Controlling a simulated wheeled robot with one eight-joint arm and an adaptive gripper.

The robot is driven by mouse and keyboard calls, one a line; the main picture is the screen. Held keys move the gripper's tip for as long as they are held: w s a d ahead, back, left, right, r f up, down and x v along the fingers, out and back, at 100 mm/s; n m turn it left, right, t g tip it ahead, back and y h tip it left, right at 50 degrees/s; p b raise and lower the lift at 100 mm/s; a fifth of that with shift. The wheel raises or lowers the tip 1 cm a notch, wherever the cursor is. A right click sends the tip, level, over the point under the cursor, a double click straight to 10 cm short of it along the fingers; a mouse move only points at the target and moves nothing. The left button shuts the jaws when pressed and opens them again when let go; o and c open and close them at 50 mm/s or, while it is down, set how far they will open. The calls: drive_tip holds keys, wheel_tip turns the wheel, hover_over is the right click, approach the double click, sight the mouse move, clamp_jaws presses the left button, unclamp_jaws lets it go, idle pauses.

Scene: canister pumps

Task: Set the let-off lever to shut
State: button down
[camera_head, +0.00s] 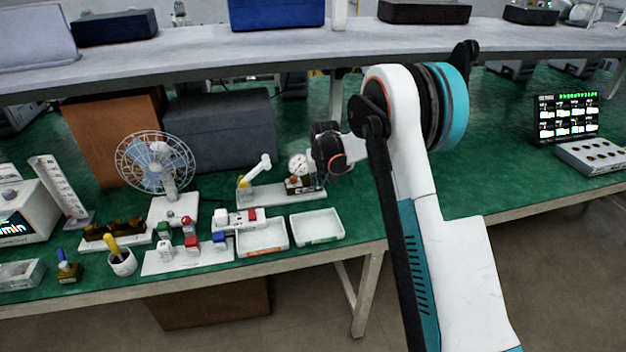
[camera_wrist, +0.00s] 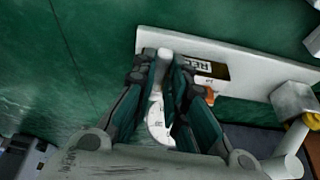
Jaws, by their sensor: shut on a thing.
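The canister pump stand is a pale plate (camera_head: 270,194) on the green bench in the head view. It carries a round white gauge (camera_head: 298,164), a brown block and a tilted white handle (camera_head: 258,168). In the wrist view, my gripper (camera_wrist: 164,62) is shut on a light grey, round-ended piece that appears to be the let-off lever (camera_wrist: 165,53). A label starting "RE" (camera_wrist: 205,68) lies just right of the fingers. The gauge (camera_wrist: 158,122) is partly hidden between the fingers. The lever's lower part is hidden, and I cannot read its setting.
Two shallow trays (camera_head: 318,238) stand in front of the stand. A plate (camera_head: 160,264) with small coloured items is to their left. A fan (camera_head: 160,165) and a dark box (camera_head: 222,130) are behind and left. A shelf (camera_head: 290,52) spans above.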

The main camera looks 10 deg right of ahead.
drive_tip(key=d+n, duration=0.1)
drive_tip(key=d+n+y, duration=0.1)
drive_tip(key=n, duration=0.1)
drive_tip(key=shift+w+n, duration=0.1)
drive_tip(key=shift+n, duration=0.2)
drive_tip(key=shift+w+d+n+g+y, duration=0.2)
drive_tip(key=shift+d+n+y, duration=0.15)
drive_tip(key=shift+n, duration=0.4)
drive_tip(key=shift+w+d+n+g+y, duration=0.1)
drive_tip(key=shift+d+n+g+y, duration=0.2)
drive_tip(key=shift+n, duration=0.45)
drive_tip(key=c, duration=1.6)
unclamp_jaws()
drive_tip(key=v, duration=1.2)
drive_tip(key=shift+s+f, duration=0.1)
